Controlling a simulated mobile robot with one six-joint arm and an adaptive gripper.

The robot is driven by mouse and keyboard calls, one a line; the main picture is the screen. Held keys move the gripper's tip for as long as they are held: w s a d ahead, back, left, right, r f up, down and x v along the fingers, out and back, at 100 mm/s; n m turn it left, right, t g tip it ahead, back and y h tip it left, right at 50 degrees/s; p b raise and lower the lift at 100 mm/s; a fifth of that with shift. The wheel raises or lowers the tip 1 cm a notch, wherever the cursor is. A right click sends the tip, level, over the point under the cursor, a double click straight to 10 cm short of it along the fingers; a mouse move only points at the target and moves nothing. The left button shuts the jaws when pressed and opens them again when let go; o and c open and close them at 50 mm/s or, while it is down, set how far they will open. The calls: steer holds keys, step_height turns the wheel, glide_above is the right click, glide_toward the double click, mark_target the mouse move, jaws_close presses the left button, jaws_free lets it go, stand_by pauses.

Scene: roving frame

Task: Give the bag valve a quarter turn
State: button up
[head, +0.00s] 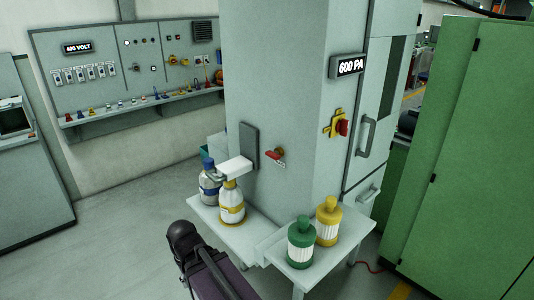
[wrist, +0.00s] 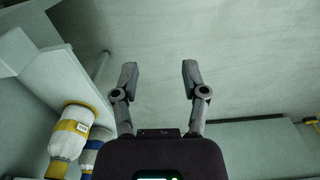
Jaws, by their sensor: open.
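A small valve with a red lever (head: 275,154) sits on the front face of the grey cabinet (head: 285,75), right of a dark grey plate (head: 249,146). I cannot tell from a label whether it is the bag valve. The lever slants slightly. A red rotary switch on a yellow plate (head: 339,125) is on the cabinet's right side. My gripper (wrist: 158,78) is open and empty in the wrist view, its two fingers spread over pale floor. The valve does not show in the wrist view. In the head view my dark arm is at the bottom, apart from the valve.
A yellow-banded white bottle (head: 232,204) and a blue-capped bottle (head: 209,183) stand on a low shelf below the valve, by a white block (head: 235,168). Green (head: 301,244) and yellow (head: 327,222) containers stand to the right. Green cabinets (head: 470,150) are at right; floor at left is clear.

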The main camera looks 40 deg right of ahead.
steer(key=shift+w, duration=0.35)
steer(key=t+h, duration=0.1)
steer(key=h, duration=1.7)
glide_toward(270, 157)
steer(key=a, duration=0.3)
steer(key=shift+s+d+r+n, duration=0.1)
steer(key=shift+s+d+n, duration=0.15)
steer(key=shift+n, duration=0.15)
steer(key=d, duration=0.9)
steer(key=w+d, duration=0.1)
steer(key=d, duration=0.3)
steer(key=shift+w+d, duration=0.1)
steer(key=shift+d, duration=0.3)
